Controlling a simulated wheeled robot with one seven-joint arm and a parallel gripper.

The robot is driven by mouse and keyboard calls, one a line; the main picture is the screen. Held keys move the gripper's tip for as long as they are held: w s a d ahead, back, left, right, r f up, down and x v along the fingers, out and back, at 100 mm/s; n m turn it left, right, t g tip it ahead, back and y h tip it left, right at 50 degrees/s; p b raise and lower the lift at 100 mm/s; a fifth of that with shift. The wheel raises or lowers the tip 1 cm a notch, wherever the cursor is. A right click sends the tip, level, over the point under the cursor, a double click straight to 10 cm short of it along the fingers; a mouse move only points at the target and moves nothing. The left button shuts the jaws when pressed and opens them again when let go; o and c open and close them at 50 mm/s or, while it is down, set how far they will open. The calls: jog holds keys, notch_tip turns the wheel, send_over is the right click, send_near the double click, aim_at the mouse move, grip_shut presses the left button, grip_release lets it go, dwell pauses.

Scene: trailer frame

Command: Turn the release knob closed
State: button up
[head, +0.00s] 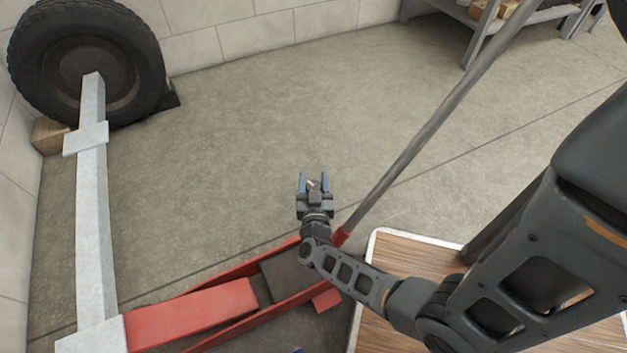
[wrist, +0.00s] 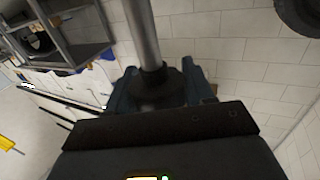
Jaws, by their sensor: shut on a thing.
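My gripper (head: 313,183) is in the middle of the head view, above the red floor jack (head: 190,312) and just left of the jack's long grey handle (head: 440,120). Its blue fingers stand a little apart, with a small piece between them that is hard to make out. In the wrist view the fingers (wrist: 157,90) are on both sides of a dark round piece (wrist: 154,87), which looks like the release knob. A grey metal rod (wrist: 143,35) rises from it. The gripper body hides the lower part, and I cannot tell which way the knob is turned.
A pale trailer beam (head: 92,220) runs along the left to a black wheel (head: 85,65). A wooden board with a white edge (head: 400,258) lies at right, under my arm. A metal shelf (head: 485,35) stands at the back right. The floor beyond my gripper is clear.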

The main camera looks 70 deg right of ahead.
jog(key=shift+c, duration=1)
jog(key=shift+d+m+g, duration=0.1)
jog(key=shift+m+g, duration=0.6)
jog(key=shift+g, duration=0.4)
jog(key=m+g+b, duration=0.1)
jog(key=m+g, duration=0.1)
jog(key=g, duration=0.1)
jog(key=shift+s+f+h, duration=0.1)
jog(key=shift+s+h, duration=0.05)
jog(key=shift+h, duration=0.25)
jog(key=shift+s+m+g, duration=0.15)
jog(key=shift+m+g, duration=0.35)
jog(key=shift+g, duration=0.3)
jog(key=o, duration=1)
jog(key=shift+c, duration=0.2)
jog(key=a, duration=0.8)
jog(key=shift+w+p, duration=0.25)
jog(key=shift+p, duration=0.1)
